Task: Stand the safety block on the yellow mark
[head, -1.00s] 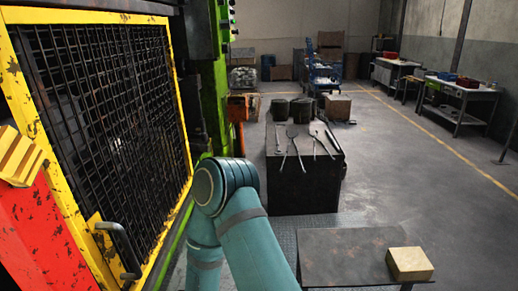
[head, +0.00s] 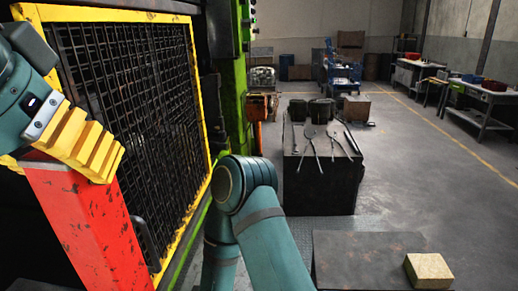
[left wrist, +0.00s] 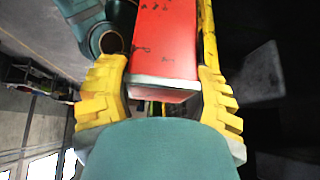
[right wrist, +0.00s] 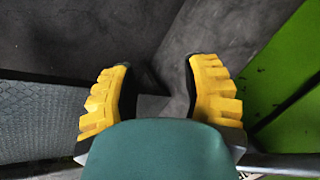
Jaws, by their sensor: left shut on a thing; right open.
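The safety block is a long red block with chipped paint (head: 85,220). My left gripper (head: 68,158) is shut on its upper end at the left of the head view. The block leans a little there, and its lower end runs out of the picture. In the left wrist view the block (left wrist: 167,40) sits between the two yellow fingers (left wrist: 164,75). My right gripper (right wrist: 160,65) is open and empty in the right wrist view; the head view shows only its arm. I do not see the yellow mark in any view.
A yellow-framed mesh guard (head: 130,90) with a handle (head: 147,245) stands just behind the block. A dark bench with tongs (head: 320,180) stands ahead. A low table (head: 350,262) with a tan block (head: 428,270) is at the lower right. Open floor lies to the right.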

